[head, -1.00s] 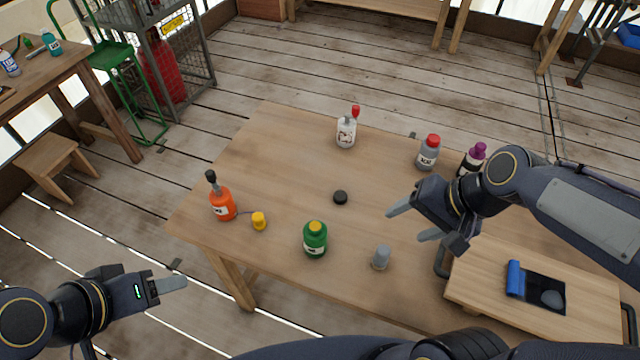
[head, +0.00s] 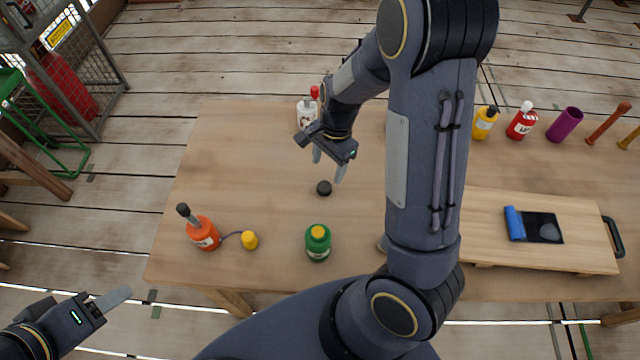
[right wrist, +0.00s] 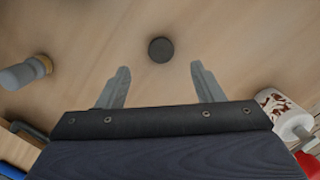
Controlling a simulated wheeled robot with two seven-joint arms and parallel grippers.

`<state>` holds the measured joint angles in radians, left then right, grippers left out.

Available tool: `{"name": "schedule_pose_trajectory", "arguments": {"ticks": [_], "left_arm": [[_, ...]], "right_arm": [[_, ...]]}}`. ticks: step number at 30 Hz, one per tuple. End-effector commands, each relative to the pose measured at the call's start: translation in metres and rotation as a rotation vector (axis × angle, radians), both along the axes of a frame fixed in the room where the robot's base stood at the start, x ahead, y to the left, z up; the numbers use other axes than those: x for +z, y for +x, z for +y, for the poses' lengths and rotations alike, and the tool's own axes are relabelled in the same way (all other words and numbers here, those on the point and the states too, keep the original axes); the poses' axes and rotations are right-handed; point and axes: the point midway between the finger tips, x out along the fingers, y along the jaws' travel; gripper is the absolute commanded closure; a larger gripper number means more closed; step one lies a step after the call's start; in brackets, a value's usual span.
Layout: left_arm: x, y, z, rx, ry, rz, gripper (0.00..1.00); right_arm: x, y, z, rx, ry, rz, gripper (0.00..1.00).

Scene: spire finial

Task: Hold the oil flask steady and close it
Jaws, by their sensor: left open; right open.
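An orange bottle (head: 203,234) with a dark spout stands at the table's front left. A thin cord runs from it to a yellow cap (head: 249,240) beside it. A loose black cap (head: 324,187) lies mid-table; it also shows in the right wrist view (right wrist: 161,49). No label readable here marks the oil flask. My right gripper (head: 328,167) is open and empty over the table, just behind the black cap. In the right wrist view the cap appears beyond the gap between its fingers (right wrist: 160,70). My left gripper (head: 114,300) is open and empty, off the table's front left.
A green bottle (head: 318,243) stands front centre. A white bottle (head: 305,116) with a red top stands behind my right gripper. Yellow (head: 484,123) and red (head: 521,122) bottles and a purple cup (head: 565,124) stand back right. A wooden board (head: 585,225) lies front right.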

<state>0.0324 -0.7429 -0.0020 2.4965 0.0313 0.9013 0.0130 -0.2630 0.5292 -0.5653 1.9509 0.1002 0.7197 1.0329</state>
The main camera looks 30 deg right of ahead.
Motion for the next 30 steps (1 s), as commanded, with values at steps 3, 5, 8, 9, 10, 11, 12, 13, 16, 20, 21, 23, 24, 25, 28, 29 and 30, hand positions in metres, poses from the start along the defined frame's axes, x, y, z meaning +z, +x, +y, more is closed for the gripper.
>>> {"name": "schedule_pose_trajectory", "arguments": {"ticks": [3, 5, 8, 9, 10, 11, 12, 13, 16, 20, 21, 23, 24, 25, 28, 29, 30], "left_arm": [[0.0, 0.0, 0.0, 0.0, 0.0, 0.0, 0.49], [0.0, 0.0, 0.0, 0.0, 0.0, 0.0, 0.49], [-0.001, 0.0, 0.0, 0.0, 0.0, 0.0, 0.49], [-0.001, 0.0, 0.0, 0.0, 0.0, 0.0, 0.49], [-0.001, 0.0, 0.0, 0.0, 0.0, 0.0, 0.49], [-0.001, 0.0, 0.0, 0.0, 0.0, 0.0, 0.49], [-0.001, 0.0, 0.0, 0.0, 0.0, 0.0, 0.49], [-0.001, 0.0, 0.0, 0.0, 0.0, 0.0, 0.49], [-0.001, 0.0, 0.0, 0.0, 0.0, 0.0, 0.49], [-0.001, 0.0, 0.0, 0.0, 0.0, 0.0, 0.49], [0.0, 0.0, 0.0, 0.0, 0.0, 0.0, 0.49], [0.001, 0.0, 0.0, 0.0, 0.0, 0.0, 0.49], [0.002, 0.0, 0.0, 0.0, 0.0, 0.0, 0.49], [0.003, 0.0, 0.0, 0.0, 0.0, 0.0, 0.49], [0.005, 0.0, 0.0, 0.0, 0.0, 0.0, 0.49], [0.004, 0.0, 0.0, 0.0, 0.0, 0.0, 0.49], [0.004, 0.0, 0.0, 0.0, 0.0, 0.0, 0.49]], "right_arm": [[0.0, 0.0, 0.0, 0.001, 0.001, 0.0, 0.39], [-0.003, -0.001, 0.0, 0.001, 0.001, 0.002, 0.39], [-0.013, -0.001, 0.001, 0.001, 0.001, 0.004, 0.39], [-0.018, -0.002, 0.002, 0.001, 0.001, 0.004, 0.39], [-0.021, -0.002, 0.003, 0.002, 0.001, 0.005, 0.39], [-0.024, -0.002, 0.003, 0.002, 0.001, 0.004, 0.39], [-0.026, -0.002, 0.003, 0.001, 0.001, 0.003, 0.39], [-0.026, -0.002, 0.003, 0.001, 0.002, 0.002, 0.39], [-0.026, -0.001, 0.004, 0.002, 0.002, 0.0, 0.39], [-0.026, -0.001, 0.004, 0.002, 0.002, 0.001, 0.39], [-0.028, -0.001, 0.003, 0.001, 0.002, 0.002, 0.39], [-0.034, -0.001, 0.003, 0.002, 0.001, 0.004, 0.39], [-0.04, -0.002, 0.003, 0.001, 0.002, 0.006, 0.39], [-0.045, -0.002, 0.003, 0.0, 0.002, 0.007, 0.39], [-0.061, -0.001, 0.004, 0.002, 0.002, 0.005, 0.39], [-0.065, -0.001, 0.005, 0.002, 0.002, 0.005, 0.39], [-0.07, -0.001, 0.005, 0.0, 0.001, 0.003, 0.39]]}}
